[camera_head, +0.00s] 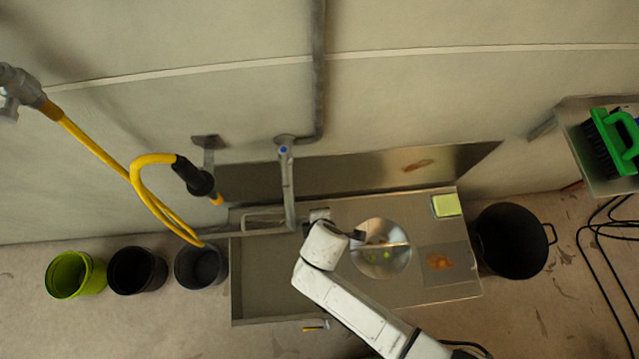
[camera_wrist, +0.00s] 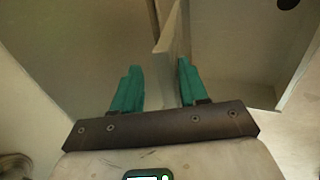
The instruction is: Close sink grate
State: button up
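The steel sink unit (camera_head: 345,290) stands against the wall in the head view, with a rectangular basin (camera_head: 262,275) on its left. A thin grey frame (camera_head: 262,219) shows at the basin's back edge; I cannot tell if it is the grate. In the wrist view, a thin grey panel (camera_wrist: 172,42), possibly the raised grate, stands nearly edge-on between the teal fingers of my gripper (camera_wrist: 158,88). The fingers are apart, with a visible gap left of the panel. Contact on its right is unclear. In the head view my white arm hides the fingers.
A round bowl (camera_head: 393,263) with small green and orange bits is right of my arm. A faucet (camera_head: 288,185) rises behind the sink. A yellow hose (camera_head: 95,152) hangs left. Several buckets, including a black one (camera_head: 512,240), stand beside the unit. A yellow sponge (camera_head: 446,205) lies back right.

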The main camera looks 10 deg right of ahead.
jog(key=shift+s, duration=0.15)
jog(key=shift+s+a+f, duration=0.1)
jog(key=shift+s+f, duration=0.25)
jog(key=shift+s, duration=0.55)
jog(key=shift+s+d+f, duration=0.1)
jog(key=shift+s+f, duration=0.2)
jog(key=shift+s, duration=0.55)
jog(key=shift+s+a+f, duration=0.1)
jog(key=shift+s+f, duration=0.25)
jog(key=shift+s, duration=0.55)
jog(key=shift+s+a+f+b, duration=0.1)
jog(key=shift+s+f+b, duration=0.5)
jog(key=shift+s, duration=0.5)
jog(key=shift+s+f+b, duration=0.35)
jog(key=shift+s+f, duration=0.4)
jog(key=shift+s, duration=0.35)
jog(key=p+v, duration=1)
jog(key=shift+w+r, duration=0.2)
jog(key=shift+r, duration=0.35)
